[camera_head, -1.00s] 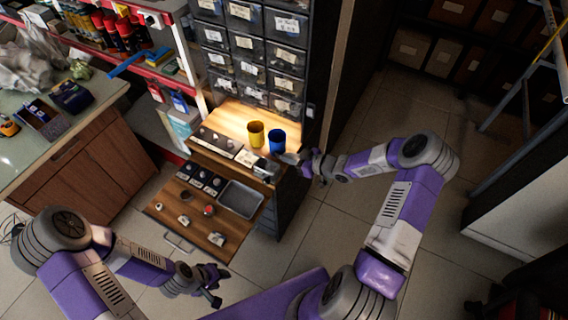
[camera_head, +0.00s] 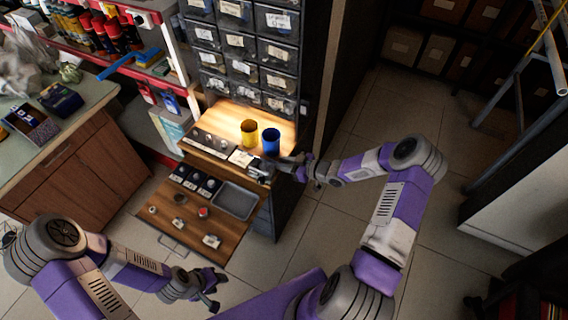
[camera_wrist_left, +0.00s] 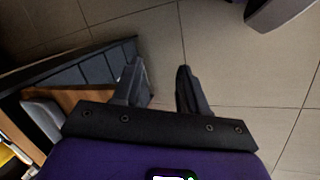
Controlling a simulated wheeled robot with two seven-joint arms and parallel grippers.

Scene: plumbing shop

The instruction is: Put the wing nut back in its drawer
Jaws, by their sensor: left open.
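A pulled-out wooden drawer (camera_head: 187,239) sits low in front of the cabinet. It holds black compartments (camera_head: 196,181), a grey tray (camera_head: 235,201) and several small parts, among them a red-topped one (camera_head: 203,212) and a pale one (camera_head: 212,241). I cannot tell which part, if any, is the wing nut. My left gripper (camera_head: 212,290) is open in front of the drawer, below it in the picture. The left wrist view shows its two fingers (camera_wrist_left: 160,80) apart with nothing between them. My right gripper (camera_head: 286,168) is at the lit worktop's right edge, near the blue cup; its fingers are too small to read.
A yellow cup (camera_head: 249,133) and a blue cup (camera_head: 271,141) stand on the lit worktop. Above is a cabinet of labelled small drawers (camera_head: 240,45). A green-topped counter (camera_head: 90,105) stands at left. Tiled floor (camera_head: 330,235) is clear at right; a ladder (camera_head: 510,105) stands beyond.

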